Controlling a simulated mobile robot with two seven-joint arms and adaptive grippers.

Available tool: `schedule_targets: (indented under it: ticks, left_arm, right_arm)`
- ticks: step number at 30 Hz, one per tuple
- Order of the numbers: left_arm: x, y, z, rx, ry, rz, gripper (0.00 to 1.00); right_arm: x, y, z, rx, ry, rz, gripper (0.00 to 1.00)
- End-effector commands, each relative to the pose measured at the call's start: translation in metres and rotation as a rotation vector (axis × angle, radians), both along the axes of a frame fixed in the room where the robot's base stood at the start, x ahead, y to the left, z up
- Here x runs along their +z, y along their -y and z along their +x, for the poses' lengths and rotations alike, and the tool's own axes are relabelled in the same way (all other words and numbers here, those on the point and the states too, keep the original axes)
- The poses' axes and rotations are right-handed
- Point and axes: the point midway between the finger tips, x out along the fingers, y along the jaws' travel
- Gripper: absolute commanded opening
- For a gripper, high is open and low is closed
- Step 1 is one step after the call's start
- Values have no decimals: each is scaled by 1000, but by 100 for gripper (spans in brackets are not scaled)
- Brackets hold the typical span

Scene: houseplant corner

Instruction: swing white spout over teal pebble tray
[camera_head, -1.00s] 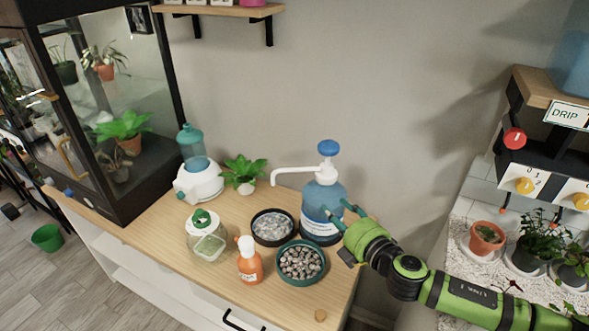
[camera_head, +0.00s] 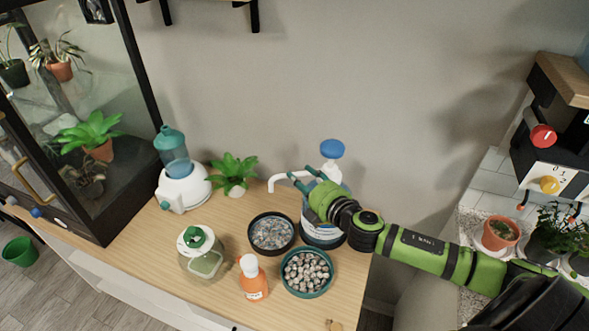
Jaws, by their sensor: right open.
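The white spout (camera_head: 283,177) sticks out to the left from the pump bottle (camera_head: 325,228), under its blue cap (camera_head: 332,148). Its down-turned tip is behind the black pebble tray (camera_head: 272,254), not over the teal one. The teal pebble tray (camera_head: 307,296), full of grey-brown pebbles, sits in front of the bottle. My right gripper (camera_head: 307,179) is open at the spout, its teal fingers close to the spout's arm; I cannot tell whether they touch it. The gripper and wrist hide much of the bottle's upper body. My left gripper is not in view.
An orange spray bottle (camera_head: 252,279) stands just left of the teal tray. A glass jar with a green lid (camera_head: 201,256), a white dispenser with a teal tank (camera_head: 184,187) and a small plant (camera_head: 234,170) are farther left. A glass cabinet (camera_head: 125,120) borders the wooden top.

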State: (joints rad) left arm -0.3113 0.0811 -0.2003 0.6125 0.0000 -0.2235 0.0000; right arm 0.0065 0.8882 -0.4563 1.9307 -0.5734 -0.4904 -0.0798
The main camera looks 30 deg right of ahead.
Motion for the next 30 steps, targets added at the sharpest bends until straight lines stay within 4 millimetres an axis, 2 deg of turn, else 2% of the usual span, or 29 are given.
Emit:
schedule_targets:
  ticks: [3, 6, 13, 18, 19, 20, 21, 22, 30]
  left_arm:
    - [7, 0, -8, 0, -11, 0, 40]
    - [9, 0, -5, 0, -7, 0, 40]
    - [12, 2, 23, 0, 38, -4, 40]
    - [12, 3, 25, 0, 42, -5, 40]
    - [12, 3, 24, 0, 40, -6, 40]
    - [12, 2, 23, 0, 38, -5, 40]
    - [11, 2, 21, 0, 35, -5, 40]
    - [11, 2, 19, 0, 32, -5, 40]
    - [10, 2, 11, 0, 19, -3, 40]
  right_arm:
    - [0, -2, 17, 0, 2, 2, 46]
    - [-2, -2, 27, -1, 2, 1, 46]
    - [-6, -3, 34, 1, 0, -1, 46]
    - [-6, -3, 34, 1, 0, -1, 46]
    - [-6, -3, 34, 1, 0, -1, 38]
    - [-6, -3, 34, 1, 0, -1, 26]
    - [-6, -3, 34, 1, 0, -1, 10]
    - [-6, -3, 34, 1, 0, -1, 0]
    - [-6, -3, 33, 5, -1, -2, 0]
